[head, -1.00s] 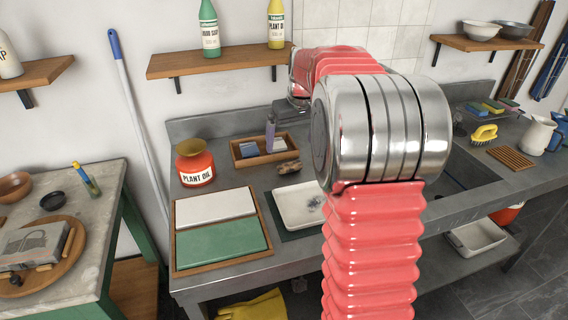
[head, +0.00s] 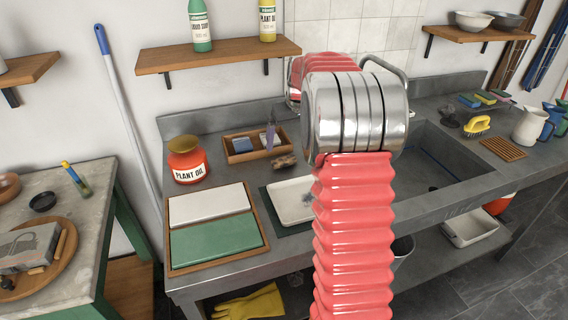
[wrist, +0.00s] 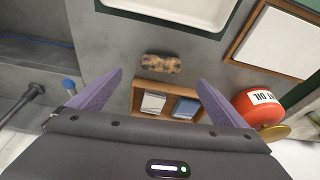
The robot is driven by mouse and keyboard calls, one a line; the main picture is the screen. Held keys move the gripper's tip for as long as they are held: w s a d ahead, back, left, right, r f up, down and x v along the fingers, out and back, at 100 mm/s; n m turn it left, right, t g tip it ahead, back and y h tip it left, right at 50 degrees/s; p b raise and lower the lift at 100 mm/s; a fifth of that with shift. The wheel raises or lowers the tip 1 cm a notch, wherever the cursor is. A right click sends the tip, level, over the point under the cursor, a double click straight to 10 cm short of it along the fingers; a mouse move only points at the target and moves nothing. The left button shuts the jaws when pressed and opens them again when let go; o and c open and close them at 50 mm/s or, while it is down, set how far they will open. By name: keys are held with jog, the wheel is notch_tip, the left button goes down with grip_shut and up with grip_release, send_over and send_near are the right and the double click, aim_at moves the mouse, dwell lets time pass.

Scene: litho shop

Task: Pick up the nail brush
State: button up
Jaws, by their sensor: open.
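A yellow brush with a looped handle (head: 477,125), the one thing that clearly looks like a brush, sits on the grey counter right of the sink in the head view. It is not in the wrist view. My gripper (wrist: 160,76) is open and empty, its two purple fingers spread. In the head view a finger (head: 270,134) shows by the small wooden tray, far left of the brush; my arm hides the rest. Between the fingers, below, the wrist view shows a mottled tan-and-black block (wrist: 161,63); I cannot tell its kind.
The wooden tray (wrist: 136,103) holds a white and a blue block. A red plant oil pot (head: 187,166) stands left of it. A white dish (head: 290,203) lies in front. The sink (head: 440,165) lies between my arm and the brush; a wooden slatted mat (head: 503,148) and white jug (head: 530,127) are near the brush.

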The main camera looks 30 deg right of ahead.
send_over(284, 159)
jog(key=s, duration=0.3)
jog(key=x, duration=0.3)
jog(key=s+x, duration=0.1)
jog(key=x, duration=0.1)
jog(key=shift+a+f, duration=0.1)
jog(key=shift+a, duration=0.15)
jog(key=shift+x, duration=2.65)
jog(key=shift+w, duration=0.2)
jog(key=c, duration=1.2)
jog(key=shift+o, duration=0.2)
jog(key=shift+r, duration=0.25)
notch_tip(284, 159, up, 10)
